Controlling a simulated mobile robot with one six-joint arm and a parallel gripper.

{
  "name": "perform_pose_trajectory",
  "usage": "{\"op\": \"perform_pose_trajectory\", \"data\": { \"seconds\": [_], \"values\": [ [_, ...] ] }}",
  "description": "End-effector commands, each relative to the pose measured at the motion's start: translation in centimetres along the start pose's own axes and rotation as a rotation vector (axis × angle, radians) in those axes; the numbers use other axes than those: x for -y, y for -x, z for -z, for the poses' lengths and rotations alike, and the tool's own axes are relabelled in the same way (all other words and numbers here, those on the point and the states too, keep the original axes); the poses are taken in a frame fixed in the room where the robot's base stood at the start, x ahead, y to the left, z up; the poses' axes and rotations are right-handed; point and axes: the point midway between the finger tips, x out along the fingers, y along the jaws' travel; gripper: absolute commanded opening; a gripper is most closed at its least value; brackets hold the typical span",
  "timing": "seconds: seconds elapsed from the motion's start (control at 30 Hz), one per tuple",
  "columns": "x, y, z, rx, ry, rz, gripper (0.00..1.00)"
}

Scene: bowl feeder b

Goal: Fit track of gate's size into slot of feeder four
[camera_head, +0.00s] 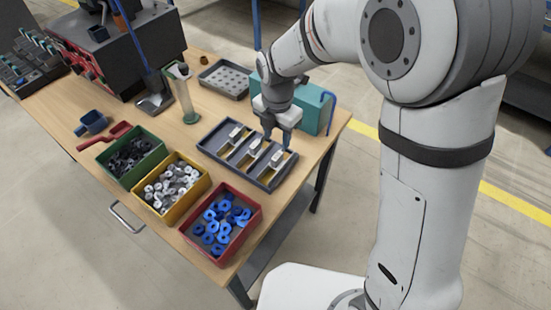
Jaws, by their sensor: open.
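A dark grey tray (203,148) lies on the right part of the wooden table. It holds three pale tracks side by side: a left track (236,133), a middle track (255,146) and a right track (276,158). Their sizes are too small to compare. My gripper (277,138) points down over the tray's back right part, open, with its fingers near the middle and right tracks. I cannot tell whether it touches either. Dark machines with red parts (82,62) stand at the far left; no slot or feeder number is readable.
Green (112,172), yellow (163,217) and red (189,246) bins of small parts line the front edge. A teal box (317,108) stands behind my gripper. A clear cylinder (186,100), scoops (92,123) and a grey perforated tray (224,78) occupy the middle and back.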

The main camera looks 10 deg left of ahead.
Motion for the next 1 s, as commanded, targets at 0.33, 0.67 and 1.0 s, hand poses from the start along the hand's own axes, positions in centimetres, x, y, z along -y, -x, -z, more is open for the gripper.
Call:
{"op": "perform_pose_trajectory", "data": {
  "seconds": [0.33,0.67,1.0],
  "values": [
    [-0.3,-3.5,0.3,-0.003,0.055,0.005,0.42],
    [0.4,-7.9,0.2,-0.003,0.052,0.004,0.42],
    [0.4,-8.2,0.2,-0.002,0.05,0.003,0.37]
  ]
}}
